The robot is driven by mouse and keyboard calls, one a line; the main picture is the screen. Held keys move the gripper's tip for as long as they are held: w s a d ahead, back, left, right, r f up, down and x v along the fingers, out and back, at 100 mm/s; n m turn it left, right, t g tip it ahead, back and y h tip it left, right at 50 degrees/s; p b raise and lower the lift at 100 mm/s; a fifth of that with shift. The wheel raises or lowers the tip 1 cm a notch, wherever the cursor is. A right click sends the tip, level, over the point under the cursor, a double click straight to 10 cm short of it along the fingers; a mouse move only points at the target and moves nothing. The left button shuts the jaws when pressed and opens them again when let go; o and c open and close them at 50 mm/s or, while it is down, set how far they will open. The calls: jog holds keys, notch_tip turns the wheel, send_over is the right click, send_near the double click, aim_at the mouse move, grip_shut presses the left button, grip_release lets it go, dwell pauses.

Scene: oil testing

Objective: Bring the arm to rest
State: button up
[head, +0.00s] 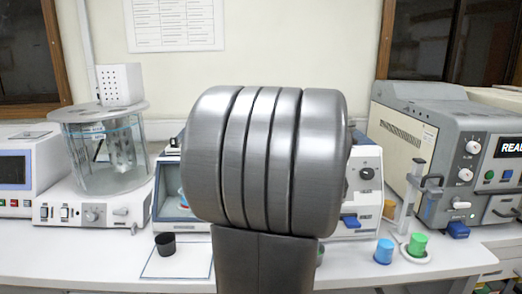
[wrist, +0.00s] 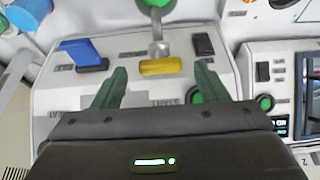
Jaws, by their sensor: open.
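My arm (head: 265,160) fills the middle of the head view and hides much of the machine behind it. My gripper is hidden there. In the wrist view my gripper (wrist: 160,88) has its two greenish fingers wide apart, with nothing held between them. Beyond the fingertips is a light machine panel with a yellow piece (wrist: 160,66) on a grey metal lever, a blue lever (wrist: 82,54) and a black switch (wrist: 203,44). I cannot tell whether the fingers touch the panel.
A black cup (head: 165,244) stands on the white bench (head: 90,265), with a blue cup (head: 384,251) and a green cup (head: 417,244) at right. A glass bath (head: 103,150) is at left and a large grey machine (head: 450,145) at right. The front left bench is clear.

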jog(key=shift+w+f, duration=0.15)
jog(key=shift+f, duration=0.4)
jog(key=shift+r+n, duration=0.15)
jog(key=shift+n, duration=0.15)
